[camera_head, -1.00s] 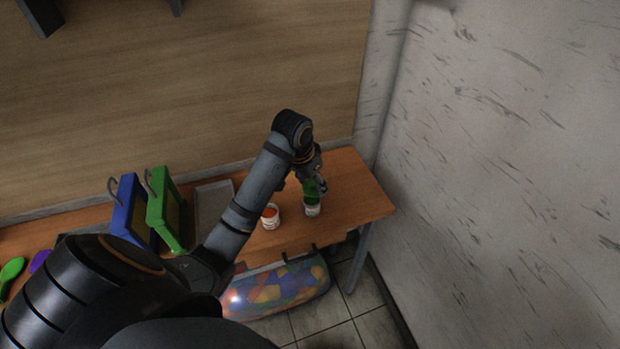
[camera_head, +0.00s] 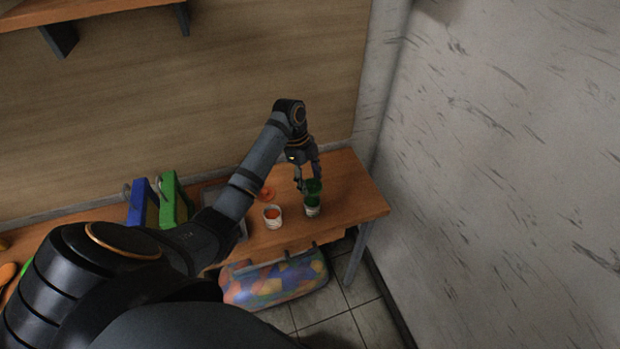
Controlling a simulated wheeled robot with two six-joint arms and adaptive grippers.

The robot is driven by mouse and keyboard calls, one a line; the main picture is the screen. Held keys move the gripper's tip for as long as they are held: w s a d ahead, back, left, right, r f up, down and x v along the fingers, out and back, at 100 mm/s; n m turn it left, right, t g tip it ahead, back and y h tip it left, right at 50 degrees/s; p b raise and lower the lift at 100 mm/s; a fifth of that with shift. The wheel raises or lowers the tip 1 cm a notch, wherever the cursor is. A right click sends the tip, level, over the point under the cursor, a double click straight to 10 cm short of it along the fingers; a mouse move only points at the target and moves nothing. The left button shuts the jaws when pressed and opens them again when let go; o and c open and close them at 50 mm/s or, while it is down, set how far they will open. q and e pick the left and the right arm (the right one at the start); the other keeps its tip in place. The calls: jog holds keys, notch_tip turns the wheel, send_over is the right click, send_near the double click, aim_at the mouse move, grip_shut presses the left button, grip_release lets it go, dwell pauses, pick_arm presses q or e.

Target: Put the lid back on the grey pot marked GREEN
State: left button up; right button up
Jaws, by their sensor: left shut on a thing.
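The grey pot marked GREEN (camera_head: 312,211) stands upright near the right end of the wooden table, open at the top with green inside. My left gripper (camera_head: 309,183) points down just above it and is shut on the green lid (camera_head: 314,188). The lid is roughly level over the pot's back rim, with green paint showing below it. I cannot tell whether lid and pot touch. The pot's label is too small to read. My right gripper is not in view.
An open pot with orange paint (camera_head: 272,220) stands left of the green one, an orange lid (camera_head: 267,194) behind it. Blue (camera_head: 138,203) and green frames (camera_head: 168,200) stand farther left. The table (camera_head: 352,200) is clear to the right, up to the wall.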

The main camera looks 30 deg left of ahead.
pick_arm(q)
notch_tip(320, 180, down, 4)
jog(key=b, duration=0.4)
jog(key=shift+f, duration=0.1)
jog(key=shift+f+b, duration=0.45)
jog(key=shift+f, duration=0.55)
jog(key=shift+r+p, duration=0.1)
jog(key=shift+p, duration=0.25)
jog(key=shift+p, duration=0.35)
jog(key=shift+f+p, duration=0.2)
jog(key=shift+p, duration=0.1)
dwell(0.9)
jog(key=shift+p, duration=0.3)
